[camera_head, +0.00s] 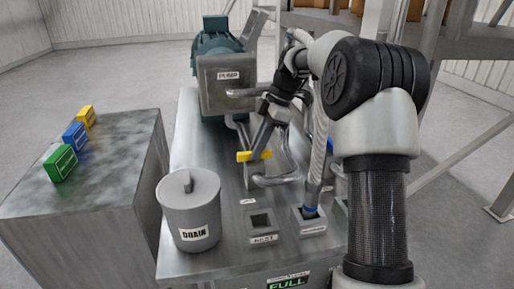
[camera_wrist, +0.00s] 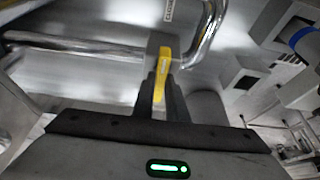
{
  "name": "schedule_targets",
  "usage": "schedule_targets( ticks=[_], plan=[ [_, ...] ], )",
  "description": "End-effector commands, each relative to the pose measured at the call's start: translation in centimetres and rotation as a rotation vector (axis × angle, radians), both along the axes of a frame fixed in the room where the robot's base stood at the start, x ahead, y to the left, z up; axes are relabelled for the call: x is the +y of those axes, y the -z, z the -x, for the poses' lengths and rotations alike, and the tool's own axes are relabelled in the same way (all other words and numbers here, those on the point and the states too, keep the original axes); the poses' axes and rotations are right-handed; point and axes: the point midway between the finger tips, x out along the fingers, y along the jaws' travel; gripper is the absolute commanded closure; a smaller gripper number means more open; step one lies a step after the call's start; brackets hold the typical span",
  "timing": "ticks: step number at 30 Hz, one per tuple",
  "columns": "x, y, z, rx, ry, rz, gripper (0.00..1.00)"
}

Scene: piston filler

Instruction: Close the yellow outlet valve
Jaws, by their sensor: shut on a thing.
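The yellow outlet valve handle (camera_head: 246,156) sits on the piping in front of the pump, above the metal table. It lies roughly crosswise in the head view. My gripper (camera_head: 257,149) reaches down to it from the upper right. In the wrist view the yellow handle (camera_wrist: 163,64) stands between the two dark fingers of my gripper (camera_wrist: 161,88), which are shut on it. The fingers hide part of the handle. A label beside the pipe in the wrist view is only partly readable.
The green pump (camera_head: 218,47) stands behind. A lidded DRAIN canister (camera_head: 190,215) is at front left, beside the NEST socket (camera_head: 262,222). A hose with a blue ring (camera_head: 311,211) ends in a socket to the right. Yellow, blue and green blocks lie on the left cabinet (camera_head: 110,150).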

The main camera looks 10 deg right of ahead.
Motion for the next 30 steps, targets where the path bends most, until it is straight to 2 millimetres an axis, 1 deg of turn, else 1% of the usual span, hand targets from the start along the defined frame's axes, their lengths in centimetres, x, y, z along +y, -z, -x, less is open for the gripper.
schedule_targets(
  ticks=[1,3,4,13,17,20,30],
  plan=[
    [0.0,-0.1,0.0,-0.002,-0.002,0.001,0.84],
    [0.0,-0.1,0.0,-0.002,-0.001,0.001,0.72],
    [0.0,-0.1,0.0,-0.002,-0.001,0.001,0.69],
    [0.0,-0.1,0.0,-0.001,0.0,0.0,0.69],
    [-0.4,-1.1,-0.1,-0.004,0.002,0.001,0.69],
    [-1.1,-2.7,-0.1,-0.005,0.002,0.001,0.69],
    [-4.3,-10.5,-0.2,-0.005,0.002,0.0,0.69]
  ],
)
